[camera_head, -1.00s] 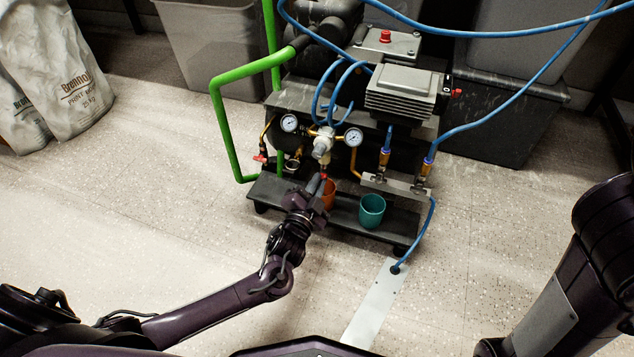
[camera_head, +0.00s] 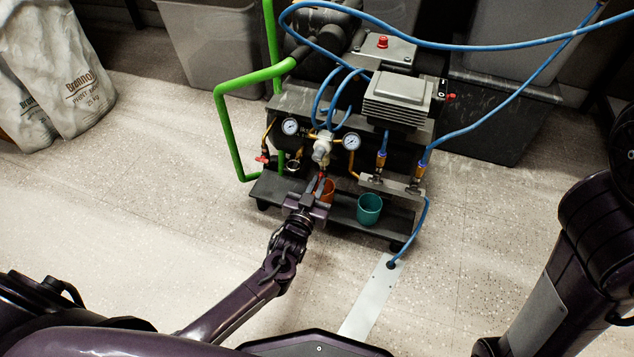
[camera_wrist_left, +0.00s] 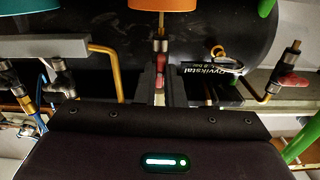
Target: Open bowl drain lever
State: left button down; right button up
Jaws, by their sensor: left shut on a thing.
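The filter bowl (camera_head: 321,151) hangs below the regulator between two round gauges on the compressor. My left gripper (camera_wrist_left: 160,82) is shut on this lever. In the head view the left gripper (camera_head: 319,187) is just under the bowl, and its fingers hide most of the lever. My right arm stands at the right edge; its gripper is out of view.
An orange cup (camera_head: 328,192) stands close beside my left gripper, with a teal cup (camera_head: 369,210) to its right on the dark base tray. Another red valve handle (camera_head: 262,159) is at the left. Blue hoses (camera_head: 470,118) and a green pipe (camera_head: 228,135) surround the unit.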

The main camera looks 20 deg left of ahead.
pick_arm(q)
jog(key=shift+n, duration=0.4)
jog(key=c, duration=1.5)
grip_release()
jog(key=shift+s, duration=0.1)
